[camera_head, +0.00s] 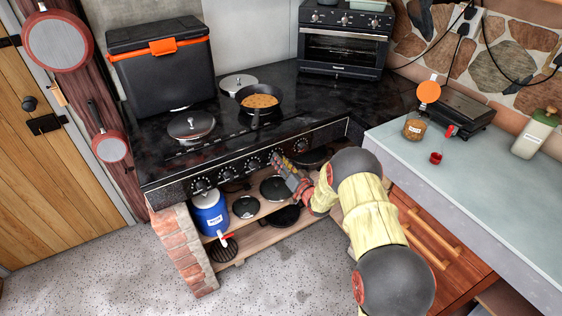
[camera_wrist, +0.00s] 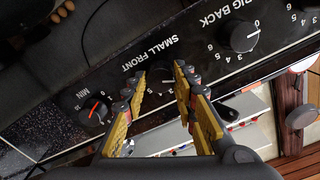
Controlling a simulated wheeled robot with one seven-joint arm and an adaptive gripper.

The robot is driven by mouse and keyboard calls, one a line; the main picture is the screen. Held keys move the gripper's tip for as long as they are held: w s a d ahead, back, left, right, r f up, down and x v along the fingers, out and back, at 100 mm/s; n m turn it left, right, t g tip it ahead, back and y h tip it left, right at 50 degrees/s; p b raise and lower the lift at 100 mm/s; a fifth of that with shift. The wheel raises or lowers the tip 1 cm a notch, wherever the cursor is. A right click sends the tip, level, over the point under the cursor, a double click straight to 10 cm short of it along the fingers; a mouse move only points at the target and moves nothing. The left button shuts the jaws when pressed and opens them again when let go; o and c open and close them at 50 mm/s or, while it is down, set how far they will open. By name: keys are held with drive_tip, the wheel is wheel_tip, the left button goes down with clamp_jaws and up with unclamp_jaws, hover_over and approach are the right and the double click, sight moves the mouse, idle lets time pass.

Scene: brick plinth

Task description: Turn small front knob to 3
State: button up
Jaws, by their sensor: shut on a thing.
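The small front knob (camera_wrist: 160,76) is a dark dial on the black front panel, under the printed label SMALL FRONT in the wrist view. My gripper (camera_wrist: 166,80) has its two yellow-padded fingers on either side of it and is shut on it. The fingers hide much of the dial and its numbers, so I cannot read its setting. In the head view my gripper (camera_head: 281,164) reaches the stove's front panel (camera_head: 240,170) from the right and hides the knob there.
The BIG BACK knob (camera_wrist: 240,36) and a knob with an orange mark (camera_wrist: 93,111) flank my fingers. A shelf with a blue jug (camera_head: 209,212) and pans lies below.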

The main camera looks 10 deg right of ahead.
drive_tip(key=m+p, duration=0.2)
drive_tip(key=m, duration=1)
drive_tip(key=shift+m, duration=0.3)
idle(0.4)
drive_tip(key=o, duration=1.2)
drive_tip(key=shift+c, duration=0.2)
drive_tip(key=v, duration=1.2)
